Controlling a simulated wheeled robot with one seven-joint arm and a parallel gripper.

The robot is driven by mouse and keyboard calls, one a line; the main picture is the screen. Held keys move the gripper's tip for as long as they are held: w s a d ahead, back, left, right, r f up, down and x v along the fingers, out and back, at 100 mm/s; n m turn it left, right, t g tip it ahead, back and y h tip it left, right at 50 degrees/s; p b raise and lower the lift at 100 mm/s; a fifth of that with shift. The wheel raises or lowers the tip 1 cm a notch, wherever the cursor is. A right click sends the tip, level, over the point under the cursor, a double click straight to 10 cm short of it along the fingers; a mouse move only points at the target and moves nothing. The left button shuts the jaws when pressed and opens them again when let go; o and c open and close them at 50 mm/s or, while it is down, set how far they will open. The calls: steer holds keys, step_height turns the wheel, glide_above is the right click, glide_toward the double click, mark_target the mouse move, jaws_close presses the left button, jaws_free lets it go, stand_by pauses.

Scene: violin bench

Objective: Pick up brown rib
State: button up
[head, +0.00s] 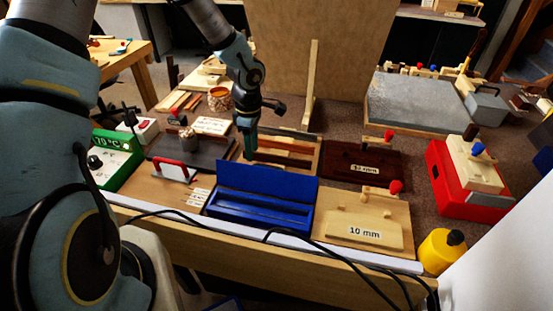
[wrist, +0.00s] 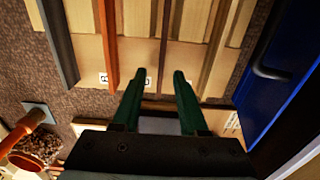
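Several upright strips stand side by side in a pale wooden rack (wrist: 137,50). A reddish-brown strip (wrist: 108,40) stands left of my gripper in the wrist view; it also shows in the head view (head: 287,145). A thinner brown strip (wrist: 165,40) lies in line with the gap between my fingers. I cannot tell which of these two is the brown rib. My gripper (wrist: 158,74) is open with nothing between its green fingers, near the labelled end of the rack. In the head view my gripper (head: 249,154) is at the rack's left end.
A dark grey strip (wrist: 55,40) stands at the rack's far side. A blue open box (head: 262,190) is close in front of the rack. A dark brown board (head: 345,168) is to the right.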

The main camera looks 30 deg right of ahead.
jaws_close()
steer(key=shift+r, duration=0.15)
